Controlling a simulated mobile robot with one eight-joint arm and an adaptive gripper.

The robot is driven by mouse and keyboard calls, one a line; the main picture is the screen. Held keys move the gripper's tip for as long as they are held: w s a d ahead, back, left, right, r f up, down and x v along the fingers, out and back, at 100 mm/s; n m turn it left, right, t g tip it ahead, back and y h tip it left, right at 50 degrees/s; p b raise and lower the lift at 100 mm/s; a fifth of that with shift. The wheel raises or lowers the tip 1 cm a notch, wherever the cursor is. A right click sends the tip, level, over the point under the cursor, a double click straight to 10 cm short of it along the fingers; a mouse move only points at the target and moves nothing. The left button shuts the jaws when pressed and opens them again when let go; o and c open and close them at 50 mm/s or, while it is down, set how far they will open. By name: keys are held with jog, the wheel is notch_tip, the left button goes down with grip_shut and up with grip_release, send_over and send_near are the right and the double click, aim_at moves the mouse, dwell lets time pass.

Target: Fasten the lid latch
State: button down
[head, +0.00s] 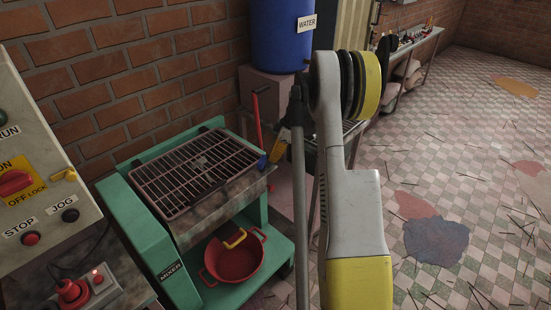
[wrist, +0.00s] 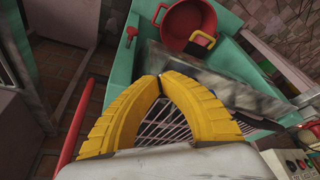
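The green mixer (head: 137,232) stands against the brick wall in the head view, with its dark grille lid (head: 185,165) lying flat over the tub. The grille also shows beneath my fingers in the wrist view (wrist: 160,127). A small red piece (head: 272,187) is at the tub's front right corner; it appears as a red knob on the green side in the wrist view (wrist: 131,34). I cannot tell for sure that it is the latch. My gripper (wrist: 164,78) has its yellow fingertips together above the grille, with nothing visible between them.
A red lever (head: 257,119) rises behind the mixer's right side, close to my arm. A red pot (head: 236,260) with a yellow handle grip sits on the mixer's lower shelf. A control panel (head: 40,150) stands at left. A blue water barrel (head: 280,40) is behind. Tiled floor lies open at right.

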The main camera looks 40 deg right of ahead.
jog(key=shift+w+a+n+g+y, duration=0.2)
jog(key=shift+w+n+g+y, duration=0.1)
jog(key=shift+w+n, duration=0.7)
jog(key=shift+w+a+p, duration=0.2)
jog(key=shift+w+p, duration=0.1)
dwell(0.5)
